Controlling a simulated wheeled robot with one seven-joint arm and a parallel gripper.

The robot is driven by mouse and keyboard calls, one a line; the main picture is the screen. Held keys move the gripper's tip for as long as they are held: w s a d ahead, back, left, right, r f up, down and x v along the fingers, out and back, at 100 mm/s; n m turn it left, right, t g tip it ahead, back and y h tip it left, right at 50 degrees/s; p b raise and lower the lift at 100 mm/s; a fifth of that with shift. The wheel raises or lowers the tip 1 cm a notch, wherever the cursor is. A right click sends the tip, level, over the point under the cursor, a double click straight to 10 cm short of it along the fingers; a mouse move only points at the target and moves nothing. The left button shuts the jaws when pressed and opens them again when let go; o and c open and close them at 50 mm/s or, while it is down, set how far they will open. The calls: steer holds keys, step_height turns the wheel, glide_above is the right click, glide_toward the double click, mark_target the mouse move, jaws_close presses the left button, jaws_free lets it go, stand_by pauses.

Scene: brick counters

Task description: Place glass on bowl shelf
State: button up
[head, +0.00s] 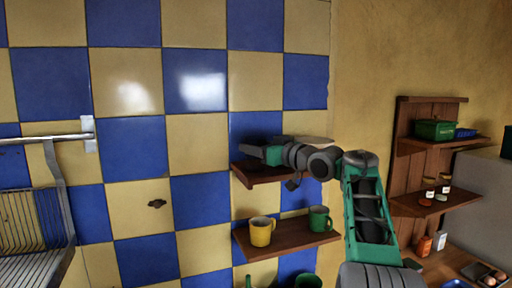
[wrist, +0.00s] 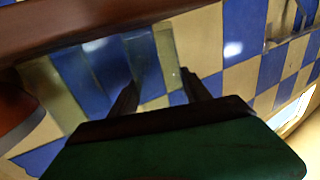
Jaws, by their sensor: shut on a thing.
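My gripper (wrist: 160,92) is shut on a clear glass (wrist: 164,58), which shows between and beyond the two dark fingers in the wrist view. Its see-through outline is faint against the tiles, so I cannot tell its exact tilt. In the head view my gripper (head: 247,151) is at the left end of the upper wooden shelf (head: 262,176), just above its level; the glass cannot be made out there. A tan bowl-like thing (head: 312,140) shows behind my arm over this shelf. The shelf's brown board (wrist: 100,18) seems to cross the top of the wrist view.
A lower shelf (head: 290,238) holds a yellow mug (head: 261,231) and a green mug (head: 320,218). A metal rack (head: 35,235) is at left. Wooden shelves (head: 440,146) with a green box (head: 435,129) and jars stand at right. The tiled wall is close behind my gripper.

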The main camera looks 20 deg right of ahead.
steer(key=shift+f, duration=0.15)
steer(key=o, duration=1.5)
steer(key=shift+o, duration=0.2)
steer(key=shift+s+d, duration=0.1)
steer(key=shift+s, duration=0.05)
steer(key=b+v, duration=0.4)
steer(key=v, duration=0.7)
steer(key=shift+s, duration=0.35)
